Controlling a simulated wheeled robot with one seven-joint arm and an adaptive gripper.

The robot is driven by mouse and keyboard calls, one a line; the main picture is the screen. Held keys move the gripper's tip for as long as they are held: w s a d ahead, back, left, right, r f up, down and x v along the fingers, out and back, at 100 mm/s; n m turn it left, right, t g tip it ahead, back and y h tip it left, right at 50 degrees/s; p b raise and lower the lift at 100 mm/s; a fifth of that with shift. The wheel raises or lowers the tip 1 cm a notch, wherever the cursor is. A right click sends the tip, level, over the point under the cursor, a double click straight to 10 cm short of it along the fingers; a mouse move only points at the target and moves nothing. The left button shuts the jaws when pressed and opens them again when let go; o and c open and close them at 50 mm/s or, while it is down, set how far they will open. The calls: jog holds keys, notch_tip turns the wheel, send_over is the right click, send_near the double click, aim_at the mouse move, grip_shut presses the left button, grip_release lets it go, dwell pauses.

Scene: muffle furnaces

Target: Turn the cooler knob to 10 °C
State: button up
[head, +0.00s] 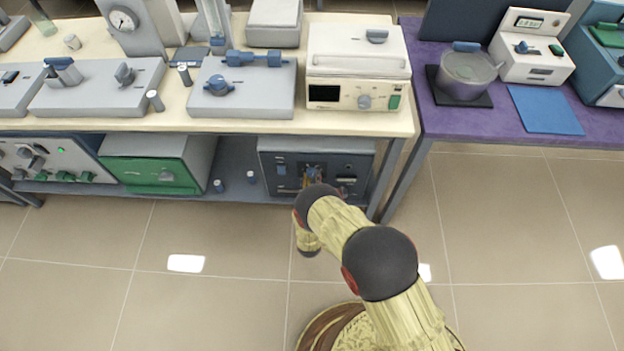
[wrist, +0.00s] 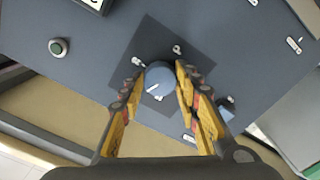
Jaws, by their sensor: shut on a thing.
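The cooler (head: 270,165) is a dark blue-grey box on the lower shelf, below the bench's right part. In the wrist view its panel (wrist: 100,55) fills much of the picture, tilted. The round blue knob (wrist: 159,80) with a white pointer line sits on a darker square plate (wrist: 150,38) with small white marks around it. The marks are too small to read. My gripper (wrist: 160,77) has one finger on each side of the knob and is shut on it. In the head view my gripper (head: 313,172) is small at the cooler's front, and my arm hides part of it.
A green-fronted box (head: 165,170) stands left of the cooler on the shelf (head: 232,188). Two small cylinders stand between them. A white furnace (head: 357,70) is on the bench above. A table leg (head: 393,180) is right of the cooler. The floor in front is clear.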

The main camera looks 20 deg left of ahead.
jog(key=n, duration=0.5)
jog(key=shift+n, duration=2.5)
jog(key=o, duration=1.2)
jog(key=shift+r, duration=0.1)
jog(key=shift+c, duration=0.2)
jog(key=v, duration=1.2)
